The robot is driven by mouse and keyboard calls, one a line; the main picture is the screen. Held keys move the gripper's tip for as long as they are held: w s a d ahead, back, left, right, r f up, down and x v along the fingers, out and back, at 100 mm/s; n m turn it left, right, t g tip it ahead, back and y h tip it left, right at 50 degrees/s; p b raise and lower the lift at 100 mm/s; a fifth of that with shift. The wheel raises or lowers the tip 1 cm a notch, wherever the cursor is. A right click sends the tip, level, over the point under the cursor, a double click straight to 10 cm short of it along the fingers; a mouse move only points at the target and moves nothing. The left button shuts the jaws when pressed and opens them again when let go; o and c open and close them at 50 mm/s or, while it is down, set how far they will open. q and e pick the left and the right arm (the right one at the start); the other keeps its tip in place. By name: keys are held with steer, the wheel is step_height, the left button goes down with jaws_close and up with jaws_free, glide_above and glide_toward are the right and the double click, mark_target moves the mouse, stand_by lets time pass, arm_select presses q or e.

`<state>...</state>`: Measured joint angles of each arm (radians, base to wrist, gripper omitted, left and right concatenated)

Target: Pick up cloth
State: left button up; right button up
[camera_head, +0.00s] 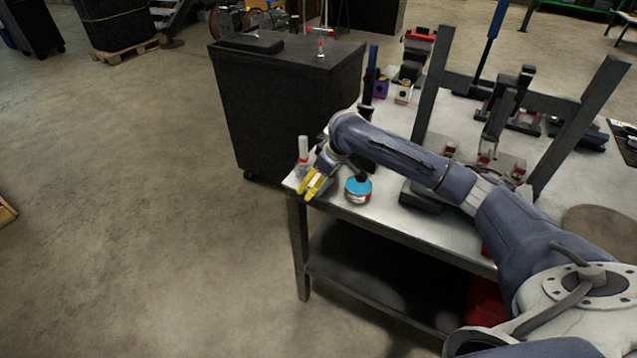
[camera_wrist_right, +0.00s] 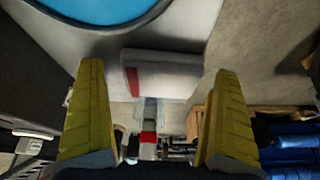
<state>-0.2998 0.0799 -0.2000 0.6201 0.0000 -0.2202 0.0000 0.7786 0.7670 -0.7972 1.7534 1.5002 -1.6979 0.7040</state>
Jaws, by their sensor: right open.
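A pale grey, flat-looking piece with a red band (camera_wrist_right: 170,78) lies on the table corner in the right wrist view, between and beyond my fingertips. It may be the cloth, but I cannot tell for sure. In the head view my right gripper hides most of that spot. My right gripper (camera_head: 314,184) has yellow fingers and hangs at the table's near left corner, pointing down. Its fingers are apart with nothing between them. My left gripper is not in view.
A blue-topped round can (camera_head: 358,188) stands just right of my right gripper. A white bottle (camera_head: 303,147) stands just behind it. A dark cabinet (camera_head: 285,110) is behind the metal table (camera_head: 385,215). A grey frame (camera_head: 432,95) rises at the right. Open floor lies left.

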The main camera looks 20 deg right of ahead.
steer(key=c, duration=1.3)
steer(key=shift+c, duration=0.2)
steer(key=shift+r, duration=0.1)
steer(key=shift+s+a+r, duration=0.1)
steer(key=shift+a+r, duration=0.05)
steer(key=shift+r, duration=0.25)
steer(key=r, duration=0.6)
steer(key=shift+s+a, duration=0.25)
steer(key=shift+a, duration=0.1)
steer(key=s+a, duration=1.1)
steer(key=a, duration=0.4)
steer(key=shift+s, duration=0.15)
